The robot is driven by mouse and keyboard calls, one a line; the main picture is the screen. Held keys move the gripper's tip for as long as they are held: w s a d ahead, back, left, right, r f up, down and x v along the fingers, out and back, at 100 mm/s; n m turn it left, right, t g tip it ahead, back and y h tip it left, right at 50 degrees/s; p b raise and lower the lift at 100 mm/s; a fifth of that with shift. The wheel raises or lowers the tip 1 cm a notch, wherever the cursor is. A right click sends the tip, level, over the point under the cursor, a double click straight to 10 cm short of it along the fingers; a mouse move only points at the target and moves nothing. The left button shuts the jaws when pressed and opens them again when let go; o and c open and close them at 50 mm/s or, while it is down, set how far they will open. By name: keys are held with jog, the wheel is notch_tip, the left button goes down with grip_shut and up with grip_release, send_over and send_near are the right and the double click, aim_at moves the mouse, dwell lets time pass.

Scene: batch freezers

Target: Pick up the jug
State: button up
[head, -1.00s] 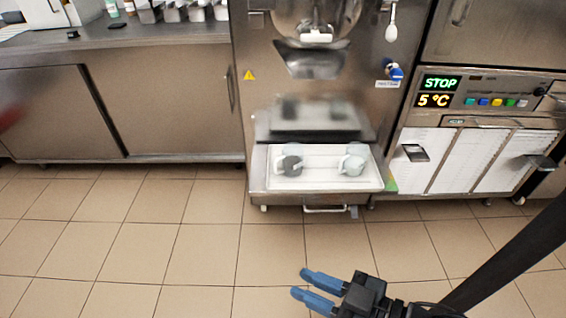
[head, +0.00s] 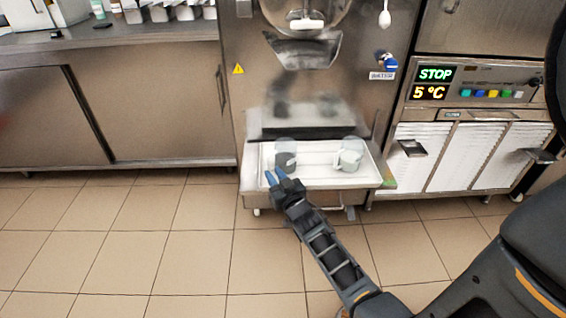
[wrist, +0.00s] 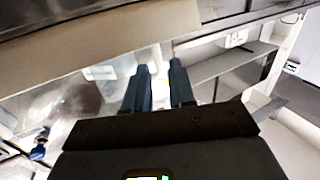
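Two small jugs stand on the white tray (head: 318,175) at the foot of the steel machine in the head view. The left jug (head: 286,150) looks clear above and dark grey below; the right jug (head: 350,155) is pale grey-green with a handle on its left. My gripper (head: 275,177), with blue fingers, is near the tray's front left corner, in front of and below the left jug in the picture. In the wrist view its fingers (wrist: 162,85) are apart with nothing between them.
The steel batch freezer (head: 340,95) rises behind the tray, with a spout above it. A unit with a STOP display (head: 436,74) stands at the right and a counter (head: 110,38) at the left. The tiled floor (head: 130,250) in front is clear.

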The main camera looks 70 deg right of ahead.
aim_at(268, 166)
jog(key=x, duration=0.4)
jog(key=b+x, duration=0.1)
jog(key=x, duration=0.3)
jog(key=shift+d+f, duration=0.15)
jog(key=shift+f, duration=0.1)
jog(key=shift+c, duration=0.4)
grip_shut()
